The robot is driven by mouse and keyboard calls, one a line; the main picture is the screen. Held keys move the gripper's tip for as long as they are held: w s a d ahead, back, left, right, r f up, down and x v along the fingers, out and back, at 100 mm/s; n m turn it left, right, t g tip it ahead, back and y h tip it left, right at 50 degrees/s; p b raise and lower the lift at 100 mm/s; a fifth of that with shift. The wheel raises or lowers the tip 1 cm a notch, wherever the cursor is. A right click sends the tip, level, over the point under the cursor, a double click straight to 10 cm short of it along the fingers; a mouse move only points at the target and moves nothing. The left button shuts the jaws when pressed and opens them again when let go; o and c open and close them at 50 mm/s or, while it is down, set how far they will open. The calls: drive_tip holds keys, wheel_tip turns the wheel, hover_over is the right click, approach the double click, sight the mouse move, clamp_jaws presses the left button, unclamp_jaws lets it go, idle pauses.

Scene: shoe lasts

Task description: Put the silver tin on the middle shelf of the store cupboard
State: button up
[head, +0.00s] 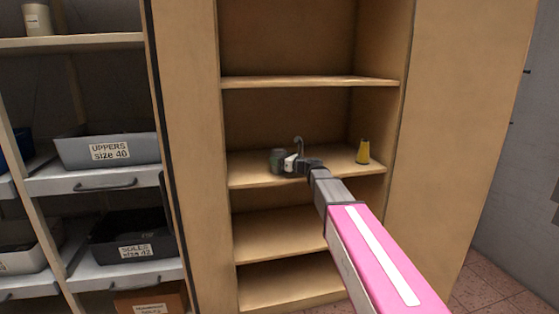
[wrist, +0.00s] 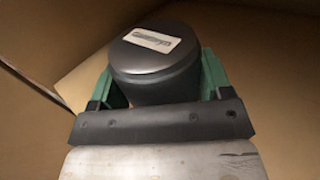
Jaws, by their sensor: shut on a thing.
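The silver tin (head: 277,160) looks dark grey in the head view, at the left part of a cupboard shelf (head: 245,178). In the wrist view the tin (wrist: 155,75) is a dark grey cylinder with a pale label on its lid. My gripper (wrist: 158,85) is shut on it, with a green finger on each side. In the head view my gripper (head: 288,162) reaches into the store cupboard (head: 188,130) from the front right. The tin is upright at about shelf level; I cannot tell whether its base touches the board.
A yellow container with a dark top (head: 363,152) stands at the right of the same shelf. Another shelf (head: 310,82) is above and bare boards (head: 280,235) are below. A rack with a grey bin (head: 105,150) and a black bin (head: 130,235) stands left.

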drive_tip(key=shift+f, duration=0.1)
drive_tip(key=o, duration=1.1)
drive_tip(key=shift+o, duration=0.2)
drive_tip(key=v, duration=1.2)
